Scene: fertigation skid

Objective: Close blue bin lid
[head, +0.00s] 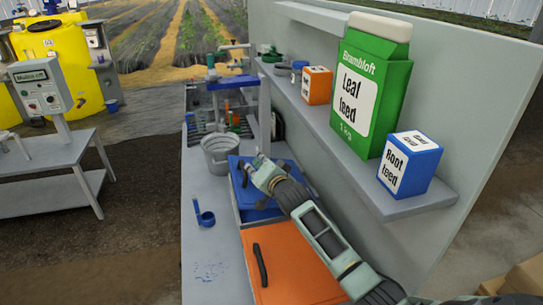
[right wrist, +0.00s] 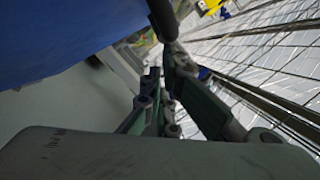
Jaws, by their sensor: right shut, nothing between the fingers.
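The blue bin lid (head: 236,166) lies at the middle of the bench in the head view, with a dark bar handle (head: 243,176) on its left part. My right arm and gripper cover much of it, so I cannot tell whether it is fully down or slightly raised. My right gripper (head: 259,163) is shut and empty, over the lid's far part, to the right of the handle. In the right wrist view a large blue surface (right wrist: 70,35) fills the upper left, close beside the gripper fingers (right wrist: 168,55). My left gripper is not in view.
An orange lid (head: 285,262) with a dark handle lies nearer. A shelf (head: 385,203) with a green carton (head: 370,88) and boxes overhangs the right side.

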